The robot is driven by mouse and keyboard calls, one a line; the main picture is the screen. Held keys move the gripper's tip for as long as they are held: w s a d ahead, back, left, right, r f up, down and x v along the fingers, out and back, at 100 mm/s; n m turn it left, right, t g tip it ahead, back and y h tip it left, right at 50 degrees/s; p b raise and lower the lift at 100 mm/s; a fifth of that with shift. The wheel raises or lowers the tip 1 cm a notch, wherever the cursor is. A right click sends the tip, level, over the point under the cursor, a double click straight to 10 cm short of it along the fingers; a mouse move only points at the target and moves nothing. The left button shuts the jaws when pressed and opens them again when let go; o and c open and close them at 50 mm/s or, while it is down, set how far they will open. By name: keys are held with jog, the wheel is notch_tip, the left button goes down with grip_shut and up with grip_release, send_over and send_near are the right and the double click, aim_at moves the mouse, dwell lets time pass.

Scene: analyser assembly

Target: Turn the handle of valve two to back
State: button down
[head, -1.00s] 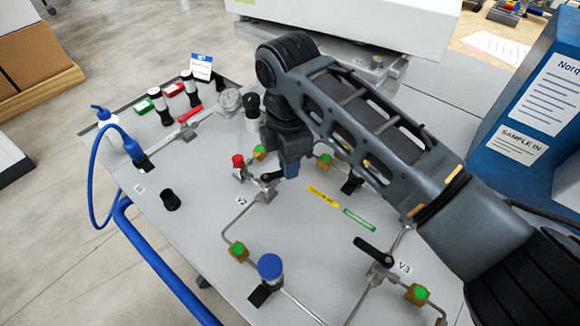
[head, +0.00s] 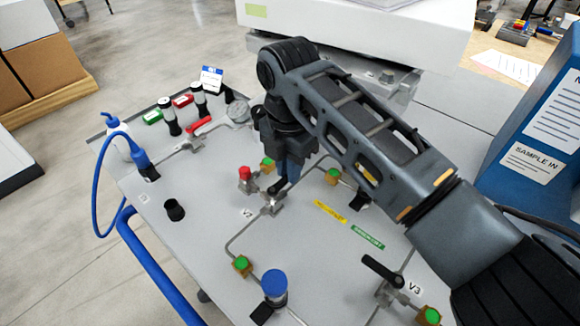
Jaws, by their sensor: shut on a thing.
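Valve two (head: 268,207), beside a small "V2" label, sits in the thin pipe line at the middle of the panel. Its short black handle (head: 276,188) points up and slightly right in the picture, toward the back of the panel. My gripper (head: 284,182) reaches down from above and is shut on this handle. The fingers and my wrist hide the far end of the handle.
Valve three (head: 388,290) has a black handle (head: 382,271) at the lower right. A red-capped fitting (head: 245,178) stands close left of my gripper. A blue-capped part (head: 273,282) stands in front. Green-topped fittings (head: 242,264) dot the pipes. A blue box (head: 530,130) stands at right.

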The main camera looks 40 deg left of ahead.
jog(key=c, duration=1.1)
grip_release()
jog(key=shift+r, duration=3.9)
